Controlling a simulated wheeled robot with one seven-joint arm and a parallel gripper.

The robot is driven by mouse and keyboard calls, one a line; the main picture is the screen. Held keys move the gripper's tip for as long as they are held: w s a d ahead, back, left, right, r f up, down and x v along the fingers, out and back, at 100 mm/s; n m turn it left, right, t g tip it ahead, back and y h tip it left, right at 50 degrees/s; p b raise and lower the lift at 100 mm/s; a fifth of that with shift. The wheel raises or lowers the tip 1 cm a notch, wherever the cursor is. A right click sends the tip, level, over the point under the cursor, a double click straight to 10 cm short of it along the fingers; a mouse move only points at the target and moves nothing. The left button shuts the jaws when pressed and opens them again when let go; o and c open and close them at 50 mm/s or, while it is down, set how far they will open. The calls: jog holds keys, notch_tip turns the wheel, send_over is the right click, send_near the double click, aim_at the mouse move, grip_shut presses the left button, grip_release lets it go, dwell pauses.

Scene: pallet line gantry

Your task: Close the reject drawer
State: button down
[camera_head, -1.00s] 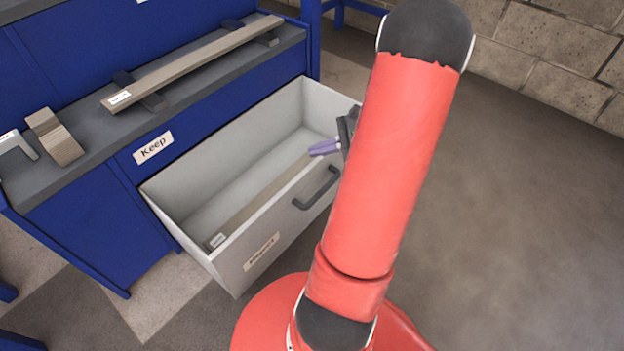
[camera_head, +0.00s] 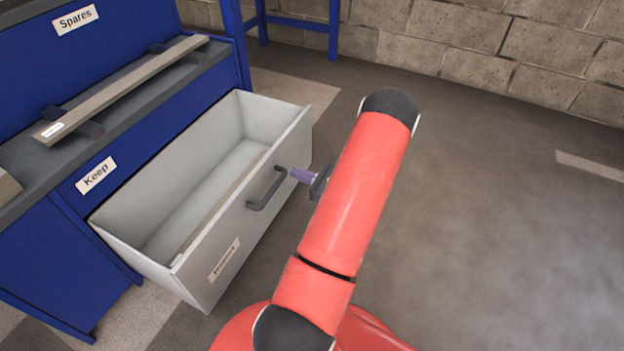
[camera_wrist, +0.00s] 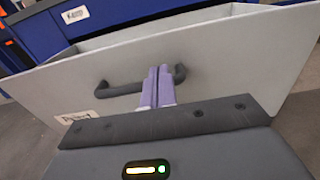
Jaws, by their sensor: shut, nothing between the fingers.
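The reject drawer (camera_head: 280,165) is pulled well out of the blue bench and shows a pale grey front with a label. It also shows in the wrist view (camera_wrist: 230,65). Its dark bar handle (camera_head: 262,192) is on the front face. A long plank-like piece (camera_head: 205,222) lies inside along the front wall. My gripper (camera_head: 297,174) is shut and empty, just outside the drawer front beside the handle's upper end. In the wrist view the purple fingers (camera_wrist: 157,84) overlap the handle (camera_wrist: 120,90); I cannot tell whether they touch it.
The blue bench (camera_head: 50,245) has a Keep drawer (camera_head: 97,176) that is shut. A long plank (camera_head: 125,85) rests on dark supports on the bench top. Open floor (camera_head: 480,220) lies to the right, with a block wall (camera_head: 480,45) behind.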

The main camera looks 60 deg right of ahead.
aim_at(270, 164)
jog(key=w, duration=0.7)
jog(key=shift+a, duration=0.25)
